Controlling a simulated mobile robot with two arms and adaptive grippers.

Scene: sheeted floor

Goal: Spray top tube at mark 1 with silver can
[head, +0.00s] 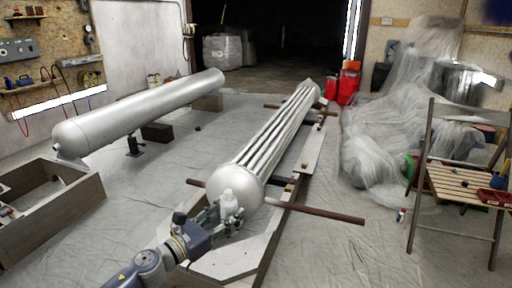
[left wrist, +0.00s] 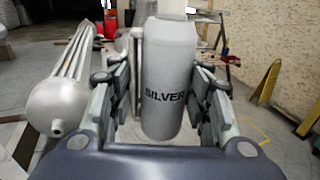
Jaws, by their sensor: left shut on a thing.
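The silver spray can (head: 228,200) is upright in my left gripper (head: 225,216), in front of the near domed end of the tube bundle. In the left wrist view the can (left wrist: 168,75) reads "SILVER" and sits between the two fingers, which are shut on it. The tube bundle (head: 272,145) runs away from me toward the back on a low stand; it also shows in the left wrist view (left wrist: 62,98), left of the can. Its upper tubes show, but I cannot make out mark 1. My right gripper is not in view.
A large grey cylinder (head: 145,110) lies at the left behind a wooden box frame (head: 50,212). A brown bar (head: 320,212) sticks out to the right of the bundle. Plastic-draped items (head: 385,140) and a wooden stepladder (head: 462,185) stand at the right. Red canisters (head: 348,85) stand at the back.

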